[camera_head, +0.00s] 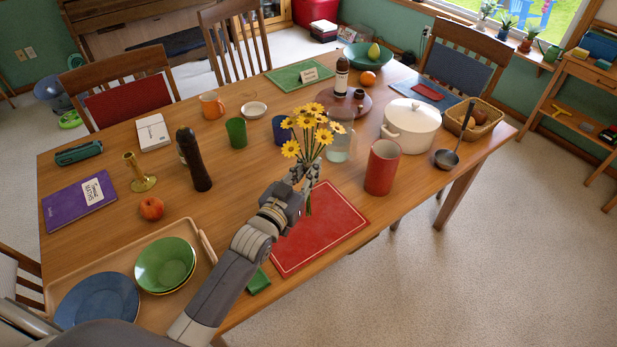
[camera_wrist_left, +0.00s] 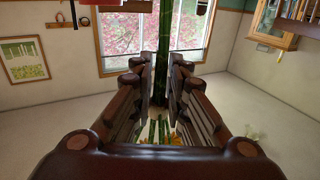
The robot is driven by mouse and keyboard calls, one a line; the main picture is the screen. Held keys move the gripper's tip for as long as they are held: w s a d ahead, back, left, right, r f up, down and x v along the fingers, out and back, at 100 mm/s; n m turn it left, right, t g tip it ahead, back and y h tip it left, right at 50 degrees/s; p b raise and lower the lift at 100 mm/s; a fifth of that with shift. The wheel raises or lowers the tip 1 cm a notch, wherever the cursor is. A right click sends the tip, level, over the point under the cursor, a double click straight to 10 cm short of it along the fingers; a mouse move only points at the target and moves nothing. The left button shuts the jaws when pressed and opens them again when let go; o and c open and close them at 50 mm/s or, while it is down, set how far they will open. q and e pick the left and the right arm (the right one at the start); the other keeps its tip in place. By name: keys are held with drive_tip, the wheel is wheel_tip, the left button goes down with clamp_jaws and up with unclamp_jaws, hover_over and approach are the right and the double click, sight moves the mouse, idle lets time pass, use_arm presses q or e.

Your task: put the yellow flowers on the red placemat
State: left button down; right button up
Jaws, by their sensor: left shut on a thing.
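The yellow flowers (camera_head: 308,128) are a bunch of several blooms on green stems, held upright in the head view. My left gripper (camera_head: 303,176) is shut on their stems. The green stems (camera_wrist_left: 162,75) also show between the fingers (camera_wrist_left: 168,95) in the left wrist view. The red placemat (camera_head: 327,228) lies flat near the table's front edge, with a thin pale border. The gripper and the stem ends are in front of its upper left part; I cannot tell whether the stems touch it. My right gripper is not in view.
A red cup (camera_head: 382,167) stands just right of the placemat's far corner. A glass jar (camera_head: 340,143) is behind the flowers. A white pot (camera_head: 411,124) and ladle (camera_head: 447,157) stand at the right. A wooden tray (camera_head: 206,258) with bowls is at the left.

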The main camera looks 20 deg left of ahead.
use_arm(q)
wheel_tip(320, 180, down, 4)
drive_tip(key=shift+r, duration=0.25)
drive_tip(key=shift+f, duration=0.15)
drive_tip(key=c, duration=1.6)
unclamp_jaws()
drive_tip(key=s, duration=0.4)
drive_tip(key=s+a+b, duration=0.1)
drive_tip(key=s, duration=0.3)
drive_tip(key=s+a, duration=0.1)
drive_tip(key=s, duration=0.2)
drive_tip(key=shift+s+a+r, duration=0.15)
drive_tip(key=shift+s+r, duration=0.05)
drive_tip(key=shift+s, duration=0.2)
